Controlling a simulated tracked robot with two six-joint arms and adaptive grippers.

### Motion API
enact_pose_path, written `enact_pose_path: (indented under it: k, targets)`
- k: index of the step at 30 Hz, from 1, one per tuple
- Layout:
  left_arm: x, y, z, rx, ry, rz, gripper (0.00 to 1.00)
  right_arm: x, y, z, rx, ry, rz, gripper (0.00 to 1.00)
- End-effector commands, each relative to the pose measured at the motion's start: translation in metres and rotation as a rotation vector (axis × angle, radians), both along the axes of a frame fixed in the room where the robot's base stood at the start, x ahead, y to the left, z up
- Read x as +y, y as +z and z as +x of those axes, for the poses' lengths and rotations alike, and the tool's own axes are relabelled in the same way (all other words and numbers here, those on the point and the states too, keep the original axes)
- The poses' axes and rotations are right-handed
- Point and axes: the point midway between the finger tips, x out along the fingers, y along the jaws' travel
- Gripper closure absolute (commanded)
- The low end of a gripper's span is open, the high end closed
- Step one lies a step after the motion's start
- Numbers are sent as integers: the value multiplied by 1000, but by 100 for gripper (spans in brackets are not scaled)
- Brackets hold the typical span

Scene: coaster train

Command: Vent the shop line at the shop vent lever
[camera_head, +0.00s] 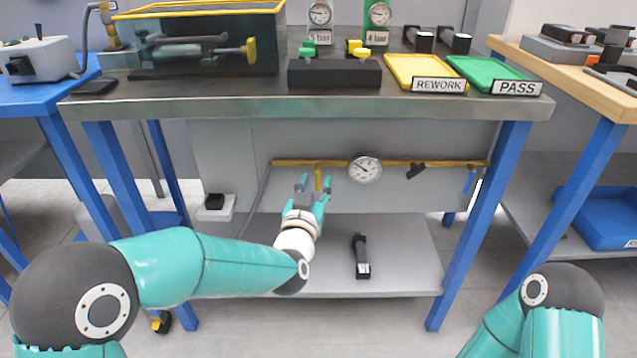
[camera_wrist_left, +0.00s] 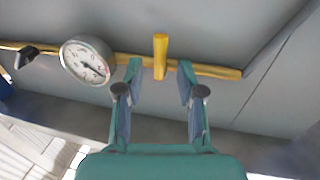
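A yellow pipe (camera_head: 390,164) runs under the table top. A yellow lever (camera_head: 318,178) is on it, left of the round gauge (camera_head: 365,169); a black handle (camera_head: 416,170) and a blue handle (camera_head: 470,181) are further right. No label shows which is the shop vent lever. My left gripper (camera_head: 312,184) is open by the yellow lever. In the left wrist view the yellow lever (camera_wrist_left: 160,56) appears between my spread left fingertips (camera_wrist_left: 160,68), with a gap on both sides; depth is unclear. My right gripper is out of view.
The steel table top (camera_head: 220,103) is above my left gripper. A lower shelf (camera_head: 400,252) below holds a black tool (camera_head: 361,256). Blue table legs (camera_head: 482,222) stand at both sides. The space around the gauge is mostly free.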

Motion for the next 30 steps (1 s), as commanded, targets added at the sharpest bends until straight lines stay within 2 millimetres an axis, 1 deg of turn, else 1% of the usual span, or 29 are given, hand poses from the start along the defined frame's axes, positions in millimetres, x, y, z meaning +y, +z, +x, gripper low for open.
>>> enact_pose_path:
  k: [1, 3, 6, 16, 21, 23, 26, 27, 30]
  targets:
    - [-1, -1, 6, 0, 1, -1, 62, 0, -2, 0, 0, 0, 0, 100]
    - [-3, -1, 12, 0, 0, -1, 62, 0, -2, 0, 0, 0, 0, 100]
    - [-4, -1, 17, 1, -1, 0, 62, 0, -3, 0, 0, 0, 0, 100]
    - [-5, 0, 20, 0, -1, 0, 62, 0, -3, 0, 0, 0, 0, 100]
    - [-5, 0, 20, 1, -1, 0, 90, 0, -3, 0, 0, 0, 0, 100]
    - [-5, 0, 20, 0, -2, 0, 100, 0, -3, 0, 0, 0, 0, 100]
    - [-5, 0, 20, 0, -2, 0, 100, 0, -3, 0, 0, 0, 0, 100]
    - [-10, 0, 20, 0, -3, 0, 100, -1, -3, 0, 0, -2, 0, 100]
    - [-7, 0, 20, 1, -2, 2, 100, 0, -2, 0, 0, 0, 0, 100]
